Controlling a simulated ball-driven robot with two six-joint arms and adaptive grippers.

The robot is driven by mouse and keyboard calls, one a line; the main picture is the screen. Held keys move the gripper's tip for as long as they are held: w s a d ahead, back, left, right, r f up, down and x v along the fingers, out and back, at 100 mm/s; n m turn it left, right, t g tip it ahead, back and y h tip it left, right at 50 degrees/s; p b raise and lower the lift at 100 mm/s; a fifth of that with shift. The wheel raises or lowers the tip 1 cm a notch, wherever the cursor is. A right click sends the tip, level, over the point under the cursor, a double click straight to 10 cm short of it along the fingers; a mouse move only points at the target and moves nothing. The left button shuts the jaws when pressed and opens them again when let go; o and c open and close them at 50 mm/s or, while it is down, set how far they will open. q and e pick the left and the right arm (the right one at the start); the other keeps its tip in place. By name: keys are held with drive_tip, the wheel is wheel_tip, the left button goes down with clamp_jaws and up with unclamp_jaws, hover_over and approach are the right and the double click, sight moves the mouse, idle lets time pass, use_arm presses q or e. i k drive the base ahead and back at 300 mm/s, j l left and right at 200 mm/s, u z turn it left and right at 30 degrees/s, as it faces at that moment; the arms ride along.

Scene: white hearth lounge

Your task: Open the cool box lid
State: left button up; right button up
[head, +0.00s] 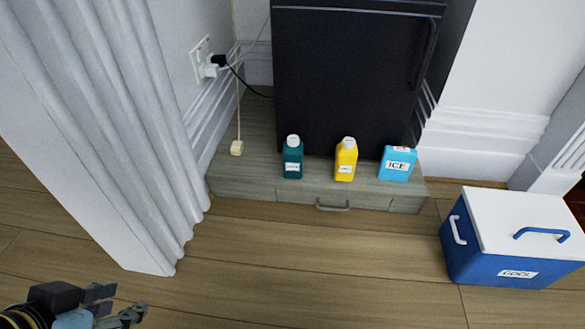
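The cool box (475,255) stands on the wooden floor at the right in the head view. It has a blue body with a "COOL" label on the front and a white handle on its left side. Its white lid (500,215) lies flat and closed on top, with a blue lid handle (541,234). My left gripper (128,299) is at the bottom left corner, far from the box. Its fingers are apart with nothing between them. My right gripper is not in view.
A low grey plinth with a drawer (300,194) holds a teal bottle (292,160), a yellow bottle (345,162) and a blue "ICE" pack (397,166) before a black fridge (345,80). A pale curtain (110,110) hangs at the left. The middle floor is clear.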

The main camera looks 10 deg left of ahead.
sight(503, 222)
drive_tip(key=z, duration=1.4)
drive_tip(key=i+u, duration=0.15)
drive_tip(key=i, duration=0.95)
